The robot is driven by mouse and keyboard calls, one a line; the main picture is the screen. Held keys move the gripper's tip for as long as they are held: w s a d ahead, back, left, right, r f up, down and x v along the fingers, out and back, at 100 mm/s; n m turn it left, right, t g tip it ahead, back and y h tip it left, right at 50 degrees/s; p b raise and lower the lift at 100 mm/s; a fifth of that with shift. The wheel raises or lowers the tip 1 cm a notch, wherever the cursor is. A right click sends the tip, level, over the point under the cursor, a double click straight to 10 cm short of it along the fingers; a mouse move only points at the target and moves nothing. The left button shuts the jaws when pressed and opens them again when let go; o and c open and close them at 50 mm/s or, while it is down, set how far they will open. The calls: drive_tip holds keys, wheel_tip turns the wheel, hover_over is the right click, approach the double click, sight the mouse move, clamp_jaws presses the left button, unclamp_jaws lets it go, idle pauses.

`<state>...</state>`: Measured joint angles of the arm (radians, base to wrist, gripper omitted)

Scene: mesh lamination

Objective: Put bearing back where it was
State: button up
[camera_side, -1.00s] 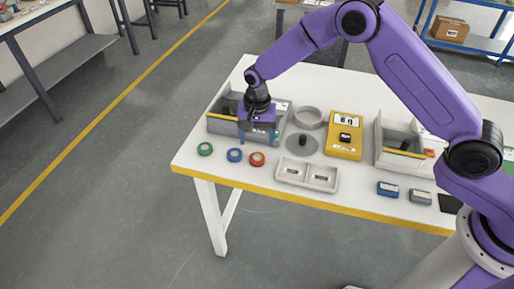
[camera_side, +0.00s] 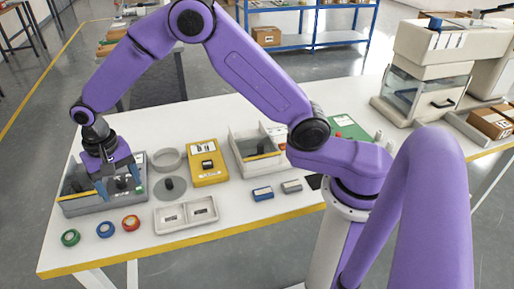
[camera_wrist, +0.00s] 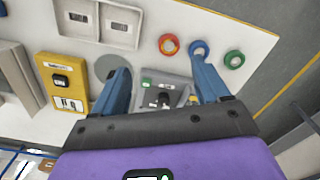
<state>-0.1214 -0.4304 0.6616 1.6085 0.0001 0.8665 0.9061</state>
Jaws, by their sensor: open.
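Three ring-shaped bearings lie flat at the front left of the white table: green (camera_side: 70,238), blue (camera_side: 105,230) and red (camera_side: 131,223). In the wrist view the red (camera_wrist: 169,44), blue (camera_wrist: 199,50) and green (camera_wrist: 234,60) rings lie beyond my fingertips. My gripper (camera_side: 119,186) is over the grey box-like station (camera_side: 80,209) at the table's left end. In the wrist view its two blue fingers (camera_wrist: 162,80) stand wide apart, with part of the station and a dark knob showing between them. I see no bearing between the fingers.
A white two-pocket tray (camera_side: 186,216) stands right of the rings. Behind it are a grey disc with a dark post (camera_side: 170,188), a round grey ring (camera_side: 167,159) and a yellow scale (camera_side: 208,163). A white box station (camera_side: 250,158) and two small blocks lie further right.

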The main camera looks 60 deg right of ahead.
drive_tip(key=s+d+r+n, duration=0.3)
drive_tip(key=s+d+n, duration=0.2)
drive_tip(key=s, duration=0.6)
drive_tip(key=s+d+r+n, duration=0.3)
drive_tip(key=s+d+n, duration=0.3)
drive_tip(key=s, duration=0.5)
drive_tip(key=s+d+r+n, duration=0.2)
drive_tip(key=s+d+n, duration=0.3)
drive_tip(key=s, duration=0.6)
drive_tip(key=shift+d+r+n, duration=0.3)
drive_tip(key=shift+d+r, duration=0.1)
drive_tip(key=shift+d, duration=0.85)
